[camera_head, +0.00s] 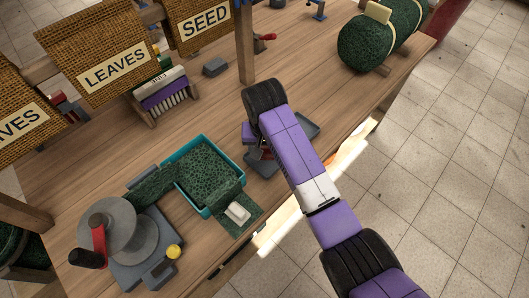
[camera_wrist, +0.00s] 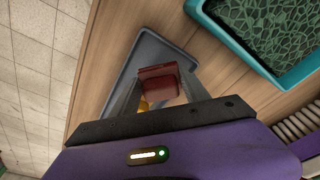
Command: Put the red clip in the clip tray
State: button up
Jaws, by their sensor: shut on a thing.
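The red clip (camera_wrist: 158,84) is between my gripper's fingertips (camera_wrist: 160,92) in the wrist view. My gripper is shut on it. The clip tray is a shallow grey tray (camera_wrist: 148,42), and the clip appears over it in that view; I cannot tell the height of the gap. A small yellow thing (camera_wrist: 143,105) shows behind the fingers, partly hidden. In the head view the grey tray (camera_head: 308,127) is partly covered by my arm. My gripper (camera_head: 265,148) is over the tray there, and the clip is mostly hidden.
A teal bin (camera_head: 179,154) with green mesh stands left of the tray. A crank device (camera_head: 110,235) is at the front left. A purple brush rack (camera_head: 163,95), woven label panels (camera_head: 95,55) and a green mesh roll (camera_head: 365,45) stand further back. The table's right edge is near the tray.

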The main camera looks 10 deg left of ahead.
aim_at(265, 153)
jog(key=shift+f, duration=1.35)
jog(key=shift+f, duration=0.15)
jog(key=o, duration=1.2)
notch_tip(265, 153, up, 12)
jog(key=s, duration=0.1)
jog(key=shift+s, duration=0.4)
jog(key=shift+d, duration=0.1)
